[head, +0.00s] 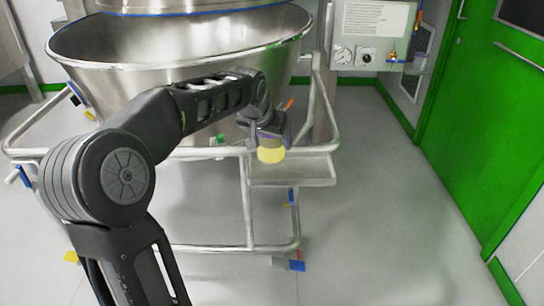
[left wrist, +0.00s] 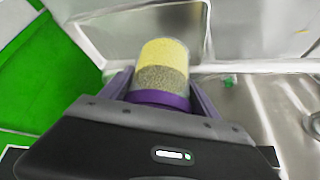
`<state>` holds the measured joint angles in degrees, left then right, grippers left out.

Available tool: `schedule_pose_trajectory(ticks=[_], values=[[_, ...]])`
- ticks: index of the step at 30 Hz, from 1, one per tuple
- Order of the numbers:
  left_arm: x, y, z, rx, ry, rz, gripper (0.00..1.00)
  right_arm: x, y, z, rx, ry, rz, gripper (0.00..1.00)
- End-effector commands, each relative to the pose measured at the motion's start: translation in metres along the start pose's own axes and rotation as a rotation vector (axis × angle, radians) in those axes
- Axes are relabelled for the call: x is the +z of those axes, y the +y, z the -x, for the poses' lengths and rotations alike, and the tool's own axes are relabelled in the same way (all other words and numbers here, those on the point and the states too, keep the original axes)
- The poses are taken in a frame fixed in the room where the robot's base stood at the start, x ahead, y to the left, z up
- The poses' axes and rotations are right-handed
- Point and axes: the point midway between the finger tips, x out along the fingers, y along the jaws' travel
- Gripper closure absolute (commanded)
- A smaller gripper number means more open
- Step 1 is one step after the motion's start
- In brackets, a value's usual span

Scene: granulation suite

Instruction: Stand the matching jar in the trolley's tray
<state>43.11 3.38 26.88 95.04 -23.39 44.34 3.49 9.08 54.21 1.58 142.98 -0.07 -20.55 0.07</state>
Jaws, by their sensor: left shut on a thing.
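My left gripper (head: 270,138) is shut on a jar (head: 271,155). In the left wrist view the jar (left wrist: 162,65) has a yellow band, grey-brown granules and a purple end between the fingers. In the head view its yellow part points down. The trolley's tray (head: 292,181) is a shallow metal shelf on the trolley's right side. The jar appears over the tray's back left part; I cannot tell whether it touches. The tray's surface looks otherwise empty. My right gripper is not in view.
The trolley carries a large steel bowl (head: 120,52) behind my arm. Its tubular rail (head: 325,105) runs close beside the tray. A panel with gauges (head: 366,40) stands behind. Clear floor (head: 395,220) lies right, towards a green door (head: 490,110).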

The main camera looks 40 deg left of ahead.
Motion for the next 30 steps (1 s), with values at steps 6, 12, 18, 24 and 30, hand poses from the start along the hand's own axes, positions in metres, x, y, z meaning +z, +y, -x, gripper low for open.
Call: schedule_pose_trajectory(ticks=[6,12,18,24,30], values=[[0.001,0.000,-0.003,0.000,0.001,0.001,0.78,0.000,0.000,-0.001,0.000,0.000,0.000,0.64],[0.018,-0.001,-0.029,-0.001,0.000,0.002,0.78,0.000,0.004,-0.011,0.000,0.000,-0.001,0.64],[0.026,0.000,-0.042,-0.001,0.003,0.001,0.78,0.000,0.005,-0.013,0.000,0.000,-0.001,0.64],[0.026,0.000,-0.041,-0.001,0.003,0.001,0.78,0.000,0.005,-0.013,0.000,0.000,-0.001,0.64],[0.028,0.000,-0.044,-0.001,0.001,0.001,0.27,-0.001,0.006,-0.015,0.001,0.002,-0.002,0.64]])
